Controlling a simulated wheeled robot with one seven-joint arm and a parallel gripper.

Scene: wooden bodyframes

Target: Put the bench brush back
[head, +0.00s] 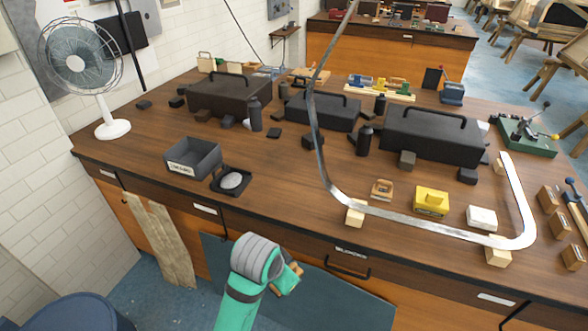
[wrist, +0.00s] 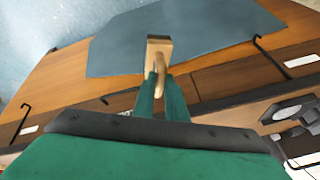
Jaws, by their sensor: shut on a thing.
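The bench brush (wrist: 159,47), a wooden piece with a pale block end, is between the green fingertips of my gripper (wrist: 160,92) in the wrist view. My gripper is shut on it. In the head view my gripper (head: 285,283) is low in front of the bench, below the tabletop edge, and a small part of the brush (head: 294,268) shows beside it. The rest of the brush is hidden by my wrist. Its bristles cannot be made out.
The wooden workbench (head: 290,165) carries a labelled grey open tray (head: 193,160), a black holder with a white disc (head: 231,181), a yellow block (head: 431,200) and a bent metal strip (head: 420,222). A blue-grey panel (head: 340,300) leans below the bench front. Drawer handles (head: 350,268) stick out.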

